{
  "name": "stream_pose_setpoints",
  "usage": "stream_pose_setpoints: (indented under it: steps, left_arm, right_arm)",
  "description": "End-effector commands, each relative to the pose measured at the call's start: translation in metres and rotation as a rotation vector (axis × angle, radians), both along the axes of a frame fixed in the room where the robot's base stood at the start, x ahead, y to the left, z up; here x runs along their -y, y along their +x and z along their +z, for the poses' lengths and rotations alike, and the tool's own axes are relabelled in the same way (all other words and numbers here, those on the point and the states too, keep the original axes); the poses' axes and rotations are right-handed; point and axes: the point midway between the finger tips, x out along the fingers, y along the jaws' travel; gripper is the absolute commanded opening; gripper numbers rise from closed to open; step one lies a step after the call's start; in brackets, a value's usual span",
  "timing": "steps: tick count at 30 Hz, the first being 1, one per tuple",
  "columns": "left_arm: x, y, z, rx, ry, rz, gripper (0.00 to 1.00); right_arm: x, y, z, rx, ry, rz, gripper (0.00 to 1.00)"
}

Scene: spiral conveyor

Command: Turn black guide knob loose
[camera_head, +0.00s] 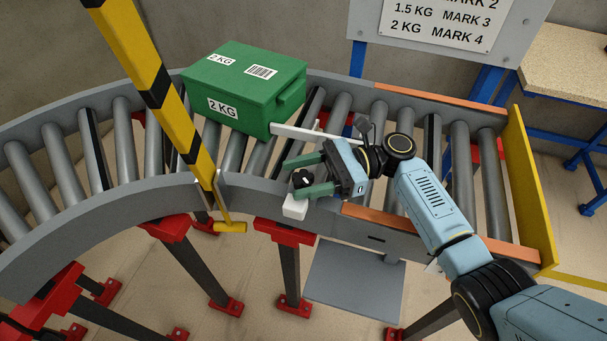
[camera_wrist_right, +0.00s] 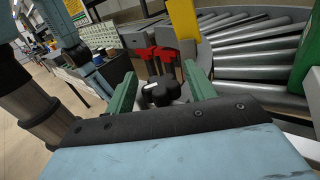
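The black guide knob (camera_head: 302,178) sits on a white block (camera_head: 295,207) at the conveyor's near rail. It also shows in the right wrist view (camera_wrist_right: 160,93), dark and lobed with a white mark on top. My right gripper (camera_head: 305,176) reaches in from the right with its two green fingers on either side of the knob. In the wrist view the fingers (camera_wrist_right: 160,88) are apart, with small gaps seen between them and the knob. My left gripper is not in view.
A green 2 KG box (camera_head: 243,92) rests on the rollers beside a white guide bar (camera_head: 300,134). A yellow-black striped post (camera_head: 160,85) stands left of the knob. A yellow end plate (camera_head: 528,190) closes the conveyor at right. Orange strips (camera_head: 385,230) line the rail.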

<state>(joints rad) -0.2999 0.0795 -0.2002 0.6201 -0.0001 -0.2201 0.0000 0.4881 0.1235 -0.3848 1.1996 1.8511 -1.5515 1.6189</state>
Motion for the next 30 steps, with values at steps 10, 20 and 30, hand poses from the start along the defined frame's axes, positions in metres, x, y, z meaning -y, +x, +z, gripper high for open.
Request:
stream_pose_setpoints:
  steps: [10,20,30]
  left_arm:
    - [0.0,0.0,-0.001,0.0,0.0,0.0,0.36]
    - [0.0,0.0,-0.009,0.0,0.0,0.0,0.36]
    - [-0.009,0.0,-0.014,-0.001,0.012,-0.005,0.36]
  right_arm:
    - [0.017,0.005,-0.001,-0.001,-0.001,-0.001,0.55]
    - [0.087,0.026,-0.001,0.0,-0.003,-0.002,0.55]
    - [0.127,0.038,0.0,0.0,0.0,0.0,0.55]
